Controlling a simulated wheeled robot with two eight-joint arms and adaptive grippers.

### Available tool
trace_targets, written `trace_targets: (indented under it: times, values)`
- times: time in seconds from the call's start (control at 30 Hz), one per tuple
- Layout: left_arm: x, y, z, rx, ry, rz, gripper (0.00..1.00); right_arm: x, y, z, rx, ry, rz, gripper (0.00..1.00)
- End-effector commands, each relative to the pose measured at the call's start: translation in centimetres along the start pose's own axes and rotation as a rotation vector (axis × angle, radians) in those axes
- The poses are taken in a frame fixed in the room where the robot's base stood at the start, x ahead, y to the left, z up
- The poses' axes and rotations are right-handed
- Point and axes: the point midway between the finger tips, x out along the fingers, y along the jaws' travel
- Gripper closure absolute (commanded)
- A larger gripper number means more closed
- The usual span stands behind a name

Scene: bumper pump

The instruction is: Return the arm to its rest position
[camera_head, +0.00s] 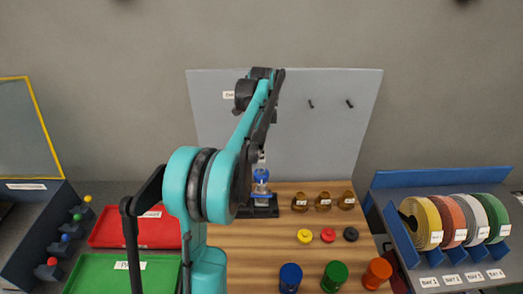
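One teal and black arm of mine, which I take for my left, rises from the bottom left of centre and reaches up in front of the grey back panel (325,135). Dark parts at its far end, probably my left gripper (260,148), hang partly behind the arm just above a blue-topped clear device (261,182). Its fingers are too small and covered to read, and I cannot tell whether it touches the device. The device stands upright in a black base (265,211) on the wooden table. My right gripper is not in view.
On the wooden table (250,262) stand several amber bottles (323,202), yellow, red and black caps (328,235), and blue, green and orange cups (335,275). A red tray (105,232) and green tray (90,275) lie left. A blue rack (400,237) with coloured rolls stands right.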

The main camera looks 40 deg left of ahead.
Motion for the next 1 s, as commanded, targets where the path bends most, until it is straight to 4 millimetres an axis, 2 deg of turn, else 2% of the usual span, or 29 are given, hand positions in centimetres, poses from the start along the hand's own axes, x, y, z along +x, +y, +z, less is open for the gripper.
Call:
trace_targets:
  times: [0.33, 0.47, 0.57, 0.77, 0.87, 1.0]
  values:
    - [0.0, 0.1, -0.1, -0.002, 0.000, -0.002, 0.32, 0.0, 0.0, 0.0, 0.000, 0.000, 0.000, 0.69]
    - [0.1, 1.6, -1.2, -0.039, 0.007, -0.028, 0.32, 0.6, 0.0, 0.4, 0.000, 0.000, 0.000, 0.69]
    - [0.4, 4.4, -3.1, -0.110, 0.025, -0.078, 0.32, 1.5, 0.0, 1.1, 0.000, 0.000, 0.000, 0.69]
    - [2.3, 12.6, -7.0, -0.322, 0.120, -0.201, 0.32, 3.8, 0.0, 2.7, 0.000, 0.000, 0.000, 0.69]
    - [4.1, 16.9, -8.2, -0.429, 0.189, -0.247, 0.32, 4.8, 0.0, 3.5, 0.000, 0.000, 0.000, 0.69]
    - [7.6, 22.7, -9.2, -0.577, 0.307, -0.290, 0.32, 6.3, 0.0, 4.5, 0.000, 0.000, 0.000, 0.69]
